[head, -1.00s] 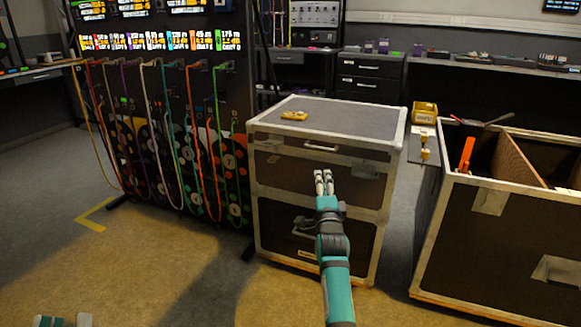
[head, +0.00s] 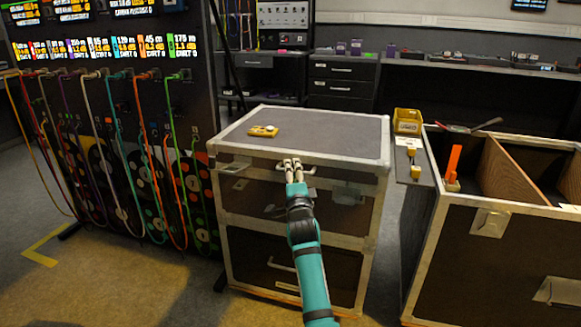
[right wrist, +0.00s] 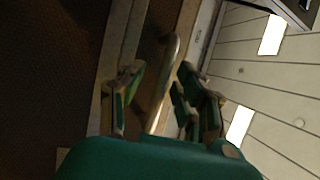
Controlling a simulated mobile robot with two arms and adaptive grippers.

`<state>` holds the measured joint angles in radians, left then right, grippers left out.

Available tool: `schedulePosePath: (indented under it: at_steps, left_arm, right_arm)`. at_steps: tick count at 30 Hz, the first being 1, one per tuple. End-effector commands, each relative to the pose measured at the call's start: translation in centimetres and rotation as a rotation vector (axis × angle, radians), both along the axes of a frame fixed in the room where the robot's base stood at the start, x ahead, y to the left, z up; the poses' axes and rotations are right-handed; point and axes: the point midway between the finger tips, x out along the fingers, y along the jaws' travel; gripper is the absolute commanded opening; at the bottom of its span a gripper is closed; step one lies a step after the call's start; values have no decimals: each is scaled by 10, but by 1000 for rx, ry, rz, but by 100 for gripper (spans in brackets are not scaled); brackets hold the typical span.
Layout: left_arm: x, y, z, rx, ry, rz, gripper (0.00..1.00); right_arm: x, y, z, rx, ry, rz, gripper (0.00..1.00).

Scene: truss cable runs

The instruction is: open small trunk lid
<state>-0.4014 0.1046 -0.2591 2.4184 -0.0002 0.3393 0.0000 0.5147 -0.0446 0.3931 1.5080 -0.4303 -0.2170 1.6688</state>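The small trunk, a dark case with pale metal edging, stands in the middle of the head view. Its lid (head: 320,135) is down, with a grey top. A pale handle (head: 310,168) is on the lid's front face, and it also shows as a bar in the right wrist view (right wrist: 163,85). My right gripper (head: 292,163) is at this handle. In the right wrist view its fingers (right wrist: 155,98) are apart, with the bar running between them; contact cannot be told. My left gripper is out of view.
A small yellow object (head: 263,131) lies on the lid. A larger open trunk (head: 500,245) with wooden dividers stands to the right. A rack with hanging coloured cables (head: 120,160) stands at the left. Grey floor shows between the rack and the small trunk.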

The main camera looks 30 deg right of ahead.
Motion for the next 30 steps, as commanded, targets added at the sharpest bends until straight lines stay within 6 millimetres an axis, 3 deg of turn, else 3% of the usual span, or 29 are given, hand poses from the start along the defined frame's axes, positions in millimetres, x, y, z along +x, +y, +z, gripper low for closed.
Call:
schedulePosePath:
  at_steps: [10,18,30]
  left_arm:
    - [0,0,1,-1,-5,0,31]
    - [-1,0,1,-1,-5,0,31]
    - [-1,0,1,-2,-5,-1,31]
  right_arm:
    - [0,0,1,-1,0,-1,34]
    - [0,0,1,-1,0,-1,0]
    - [0,0,0,-1,3,-1,0]
